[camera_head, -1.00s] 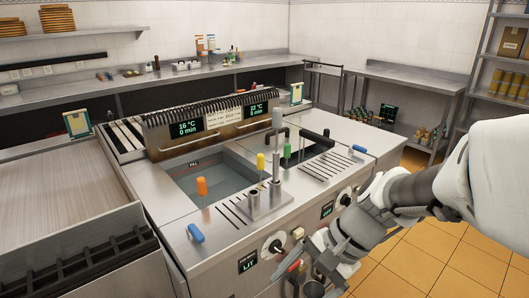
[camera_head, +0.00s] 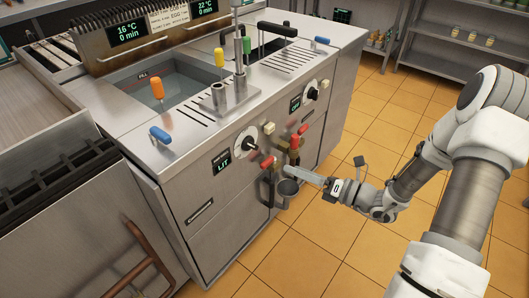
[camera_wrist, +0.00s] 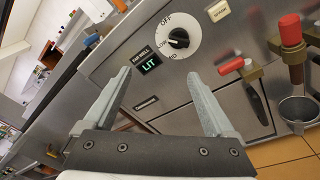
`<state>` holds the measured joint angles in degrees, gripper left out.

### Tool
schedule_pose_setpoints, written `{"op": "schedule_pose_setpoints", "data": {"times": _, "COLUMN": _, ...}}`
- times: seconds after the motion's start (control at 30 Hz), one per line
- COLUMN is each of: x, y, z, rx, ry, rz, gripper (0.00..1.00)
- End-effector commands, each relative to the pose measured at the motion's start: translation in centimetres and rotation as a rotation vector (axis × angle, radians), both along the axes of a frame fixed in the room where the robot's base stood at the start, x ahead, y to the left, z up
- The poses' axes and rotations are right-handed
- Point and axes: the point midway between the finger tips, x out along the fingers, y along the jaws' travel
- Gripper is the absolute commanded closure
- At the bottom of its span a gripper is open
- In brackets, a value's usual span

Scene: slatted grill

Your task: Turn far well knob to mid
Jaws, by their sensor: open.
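The dial with a black knob (camera_wrist: 179,39) is on the steel front panel, above and ahead of my fingers in the wrist view. Its label seems to read far well, and the display (camera_wrist: 146,63) beside it reads LIT. The knob's white mark seems to face the LOW side; its exact setting is hard to tell. In the head view the same knob (camera_head: 252,147) is on the near part of the front. My gripper (camera_wrist: 160,75) is open and empty, its two grey fingers apart and short of the knob. In the head view my gripper (camera_head: 288,171) is right of and below the knob.
Red-handled valves (camera_head: 292,146) and a small metal cup (camera_head: 287,190) are close to my gripper. A second knob (camera_head: 312,94), beside a display reading OFF, is farther right. A button (camera_head: 269,128) is beside the near dial. The tiled floor (camera_head: 370,120) at right is clear.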

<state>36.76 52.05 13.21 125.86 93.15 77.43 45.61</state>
Motion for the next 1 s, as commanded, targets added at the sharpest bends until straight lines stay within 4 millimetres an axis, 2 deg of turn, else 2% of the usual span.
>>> {"op": "schedule_pose_setpoints", "data": {"times": 0.03, "x": 0.4, "y": -0.5, "z": -1.2, "rx": 0.037, "ry": 0.027, "rz": -0.036, "gripper": 0.1}}
{"op": "schedule_pose_setpoints", "data": {"times": 0.1, "x": 0.8, "y": -1.0, "z": -1.9, "rx": 0.071, "ry": 0.054, "rz": -0.074, "gripper": 0.1}}
{"op": "schedule_pose_setpoints", "data": {"times": 0.23, "x": 1.2, "y": -1.3, "z": -2.5, "rx": 0.097, "ry": 0.074, "rz": -0.103, "gripper": 0.1}}
{"op": "schedule_pose_setpoints", "data": {"times": 0.33, "x": 1.8, "y": -0.6, "z": -2.5, "rx": 0.099, "ry": 0.074, "rz": -0.102, "gripper": 0.1}}
{"op": "schedule_pose_setpoints", "data": {"times": 0.47, "x": 3.0, "y": 1.2, "z": -2.6, "rx": 0.098, "ry": 0.074, "rz": -0.099, "gripper": 0.1}}
{"op": "schedule_pose_setpoints", "data": {"times": 1.0, "x": 10.0, "y": 10.2, "z": -2.6, "rx": 0.096, "ry": 0.073, "rz": -0.099, "gripper": 0.1}}
